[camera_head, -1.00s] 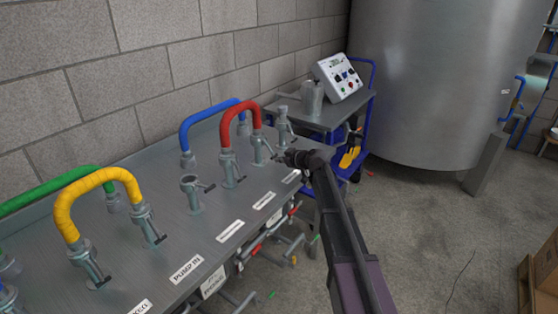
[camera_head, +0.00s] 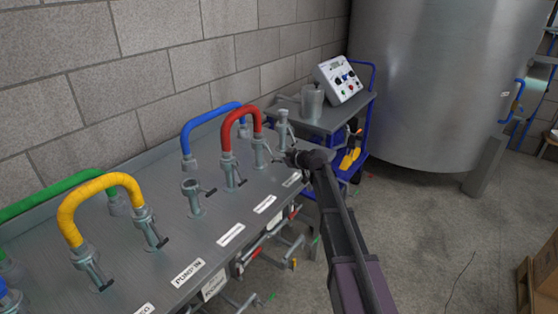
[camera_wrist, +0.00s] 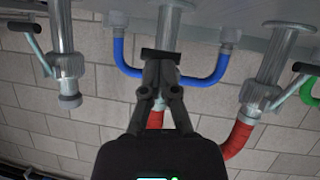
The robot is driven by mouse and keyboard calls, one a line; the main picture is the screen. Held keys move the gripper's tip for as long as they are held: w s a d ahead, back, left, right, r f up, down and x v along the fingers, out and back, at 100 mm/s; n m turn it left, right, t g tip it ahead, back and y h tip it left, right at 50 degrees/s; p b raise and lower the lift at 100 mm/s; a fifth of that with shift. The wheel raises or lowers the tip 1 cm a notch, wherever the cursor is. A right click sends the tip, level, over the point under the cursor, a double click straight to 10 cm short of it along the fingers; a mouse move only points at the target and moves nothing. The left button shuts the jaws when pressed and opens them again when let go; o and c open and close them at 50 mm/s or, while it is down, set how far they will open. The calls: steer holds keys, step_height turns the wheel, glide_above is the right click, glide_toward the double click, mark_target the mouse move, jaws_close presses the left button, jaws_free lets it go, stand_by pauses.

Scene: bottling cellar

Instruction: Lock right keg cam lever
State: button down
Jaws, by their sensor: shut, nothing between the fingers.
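In the head view, the red hose (camera_head: 240,118) arches between two upright ports on the steel panel (camera_head: 150,200). My gripper (camera_head: 288,157) is beside the red hose's farther port (camera_head: 259,150), at its lever. In the wrist view, my shut gripper (camera_wrist: 161,62) has its fingertips at or very close to the black lever grip (camera_wrist: 161,54); I cannot tell whether they touch. The gripper hides much of this port. The port to the left (camera_wrist: 63,60) has no hose; its lever (camera_wrist: 38,50) sticks out sideways. Which port is the right keg is not readable.
Blue (camera_head: 205,117), yellow (camera_head: 95,186) and green (camera_head: 40,193) hoses stand on the panel. Another open port (camera_head: 194,200) stands nearer. A cart (camera_head: 322,119) with a control box (camera_head: 341,79) and a large tank (camera_head: 430,80) lie beyond.

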steer(key=shift+s+d+r+p, duration=0.25)
steer(key=shift+s+r+p, duration=0.05)
steer(key=shift+s+p, duration=0.1)
steer(key=p+v, duration=0.1)
steer(key=v, duration=0.2)
steer(key=shift+a+r, duration=0.1)
steer(key=s+d+f+b, duration=0.3)
steer(key=s+d, duration=0.3)
steer(key=d, duration=0.1)
steer(key=shift+s+f, duration=0.15)
steer(key=shift+s, duration=0.15)
step_height(320, 180, up, 7)
steer(key=w+d+g+p, duration=0.1)
steer(key=w+p, duration=0.1)
steer(key=p, duration=0.6)
steer(key=shift+w+m+g+y, duration=0.25)
steer(key=shift+m+g+y, duration=0.05)
steer(key=shift+g+y, duration=0.1)
steer(key=shift+a, duration=0.1)
